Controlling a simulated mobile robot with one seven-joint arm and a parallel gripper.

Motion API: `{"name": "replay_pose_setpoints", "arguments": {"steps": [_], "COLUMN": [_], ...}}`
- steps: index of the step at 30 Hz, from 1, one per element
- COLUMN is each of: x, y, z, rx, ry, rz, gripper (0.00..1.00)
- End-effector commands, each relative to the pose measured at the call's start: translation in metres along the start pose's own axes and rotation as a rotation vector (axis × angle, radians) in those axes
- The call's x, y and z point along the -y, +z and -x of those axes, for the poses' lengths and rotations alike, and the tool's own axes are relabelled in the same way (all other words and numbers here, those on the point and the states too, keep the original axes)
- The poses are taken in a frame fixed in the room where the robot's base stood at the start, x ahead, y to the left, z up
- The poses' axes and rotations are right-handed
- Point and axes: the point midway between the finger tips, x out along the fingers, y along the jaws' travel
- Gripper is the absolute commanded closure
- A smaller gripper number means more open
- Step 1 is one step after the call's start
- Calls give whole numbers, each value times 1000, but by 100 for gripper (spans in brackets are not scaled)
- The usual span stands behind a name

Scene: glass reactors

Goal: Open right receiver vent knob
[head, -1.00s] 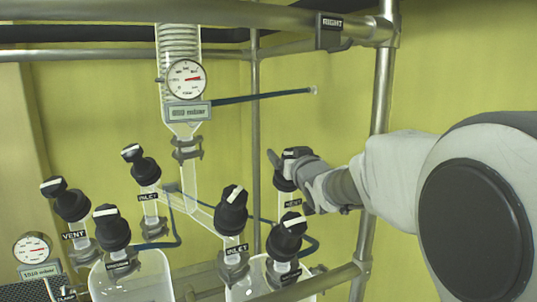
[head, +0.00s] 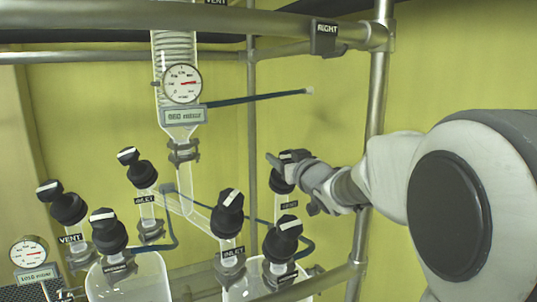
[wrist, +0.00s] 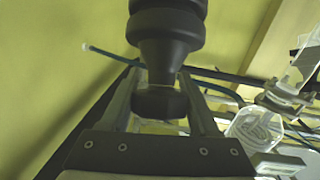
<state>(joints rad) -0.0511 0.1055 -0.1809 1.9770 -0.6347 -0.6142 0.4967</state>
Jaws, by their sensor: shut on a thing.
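A black vent knob (head: 281,181) with a VENT label under it (head: 288,206) stands upright on the glass at the back right. My gripper (head: 290,168) reaches it from the right and is shut on it. In the wrist view the flat knob cap (wrist: 160,103) sits between the two fingers of my gripper (wrist: 160,88), and the wider black body (wrist: 167,38) rises beyond it. The fingers partly hide the cap in the head view, so its turn angle cannot be told.
A black INLET knob (head: 227,213) and another black knob (head: 282,239) stand in front, close to my gripper. A glass column with a gauge (head: 182,84) is at the back. A metal post (head: 369,150) and a rail with a RIGHT sign (head: 325,38) border the area.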

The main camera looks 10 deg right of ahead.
Motion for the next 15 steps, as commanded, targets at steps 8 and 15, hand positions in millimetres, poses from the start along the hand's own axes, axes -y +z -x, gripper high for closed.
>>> {"name": "replay_pose_setpoints", "arguments": {"steps": [8, 15], "x": [2, 6], "y": [-6, -2], "z": [0, 1], "rx": [1, -1], "ry": [-148, -228], "rz": [88, 130], "gripper": [94, 94]}}
